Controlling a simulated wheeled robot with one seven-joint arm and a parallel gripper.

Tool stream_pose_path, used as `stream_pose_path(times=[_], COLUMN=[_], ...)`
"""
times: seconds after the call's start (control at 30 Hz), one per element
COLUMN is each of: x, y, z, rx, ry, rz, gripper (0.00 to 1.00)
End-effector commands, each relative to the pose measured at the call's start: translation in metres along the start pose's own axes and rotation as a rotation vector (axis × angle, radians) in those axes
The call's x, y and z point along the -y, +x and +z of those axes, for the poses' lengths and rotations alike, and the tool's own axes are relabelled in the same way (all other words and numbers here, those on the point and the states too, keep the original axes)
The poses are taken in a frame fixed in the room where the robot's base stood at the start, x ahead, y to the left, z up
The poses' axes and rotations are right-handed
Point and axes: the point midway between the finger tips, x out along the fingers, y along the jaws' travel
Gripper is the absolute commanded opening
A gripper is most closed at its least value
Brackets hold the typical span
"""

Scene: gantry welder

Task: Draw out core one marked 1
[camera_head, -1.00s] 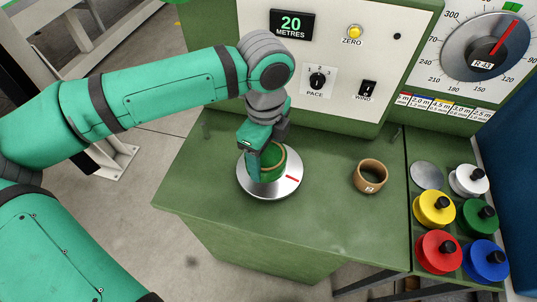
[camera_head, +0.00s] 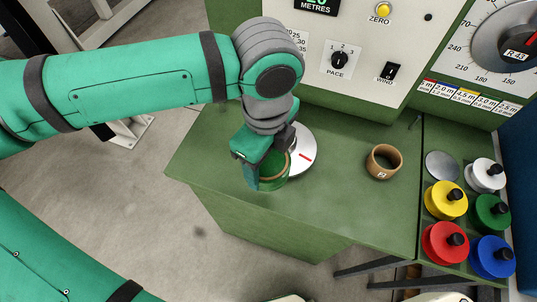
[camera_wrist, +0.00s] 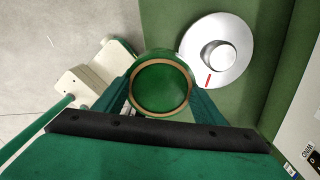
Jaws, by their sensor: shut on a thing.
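The core in my gripper (camera_head: 272,172) is a short ring with a tan rim and green around its outer side; I take it for core one (camera_head: 274,181), though no mark 1 can be read. My gripper is shut on it, one finger on each side, and holds it beside the silver round plate (camera_head: 304,150). In the wrist view the core (camera_wrist: 161,113) sits between the fingers, apart from the plate (camera_wrist: 231,74) and its bare central hub (camera_wrist: 217,55). The fingers partly hide the core in the head view.
A tan core marked 2 (camera_head: 383,162) stands on the green bench (camera_head: 345,205). Several coloured spools (camera_head: 445,200) sit at the right. The panel with the PACE knob (camera_head: 339,60) rises behind. Floor lies beyond the bench's left and front edges.

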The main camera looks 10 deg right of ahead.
Motion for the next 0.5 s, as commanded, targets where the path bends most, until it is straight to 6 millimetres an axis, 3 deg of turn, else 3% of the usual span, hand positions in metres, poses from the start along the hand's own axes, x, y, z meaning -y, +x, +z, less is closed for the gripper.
stream_pose_path(times=[0.5], x=[0.002], y=[0.022], z=[-0.002], rx=[0.000], ry=[0.006], rz=[0.000], gripper=[0.41])
